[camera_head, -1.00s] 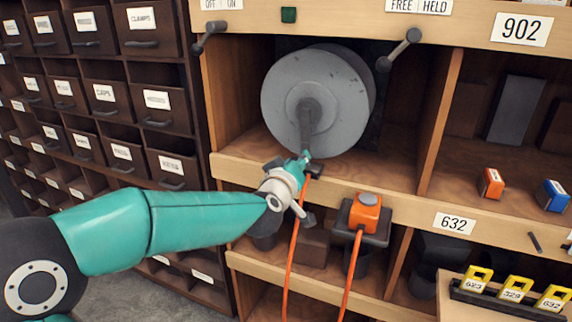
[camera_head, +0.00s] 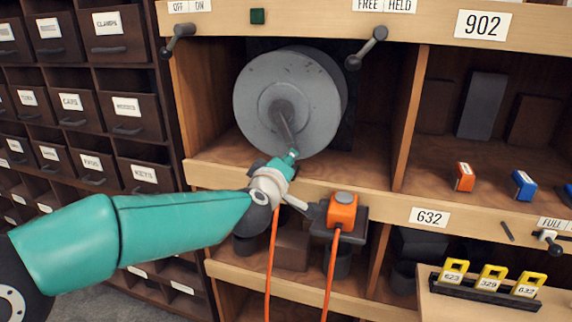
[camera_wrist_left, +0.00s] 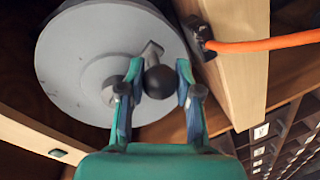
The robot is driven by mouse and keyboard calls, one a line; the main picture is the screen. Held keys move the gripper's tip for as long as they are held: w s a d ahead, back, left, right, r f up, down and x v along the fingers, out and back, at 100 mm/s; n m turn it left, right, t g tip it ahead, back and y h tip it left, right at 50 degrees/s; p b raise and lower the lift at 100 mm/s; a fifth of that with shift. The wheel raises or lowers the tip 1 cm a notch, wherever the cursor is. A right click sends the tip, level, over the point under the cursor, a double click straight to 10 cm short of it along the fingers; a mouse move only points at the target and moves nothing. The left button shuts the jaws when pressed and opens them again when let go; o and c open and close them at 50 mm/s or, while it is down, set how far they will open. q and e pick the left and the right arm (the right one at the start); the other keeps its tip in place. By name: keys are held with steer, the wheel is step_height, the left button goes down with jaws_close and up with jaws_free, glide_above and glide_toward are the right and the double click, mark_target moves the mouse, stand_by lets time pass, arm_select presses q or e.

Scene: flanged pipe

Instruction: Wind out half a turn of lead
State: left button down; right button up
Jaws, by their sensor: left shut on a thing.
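A big grey reel drum (camera_head: 290,100) sits in the upper open bay. Its crank arm (camera_head: 285,125) points down and slightly right from the hub. My left gripper (camera_head: 291,157) is at the crank's lower end. In the left wrist view, its fingers (camera_wrist_left: 160,72) are around the dark ball knob (camera_wrist_left: 160,83) of the crank. The orange lead (camera_head: 270,265) hangs down from the shelf edge behind my gripper, and a second run (camera_head: 330,270) hangs below the orange plug (camera_head: 342,210) on a dark holder. The lead also shows in the left wrist view (camera_wrist_left: 260,45). My right gripper is out of view.
An OFF/ON lever (camera_head: 178,40) and a FREE/HELD lever (camera_head: 366,48) flank the drum above, with a dark green square (camera_head: 257,16) between. The shelf edge (camera_head: 385,200) runs just under the crank. Labelled drawers fill the left.

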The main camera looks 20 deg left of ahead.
arm_select(q)
steer(key=c, duration=0.8)
jaws_free()
steer(key=shift+s, duration=0.1)
steer(key=v, duration=1.1)
steer(key=shift+s, duration=0.35)
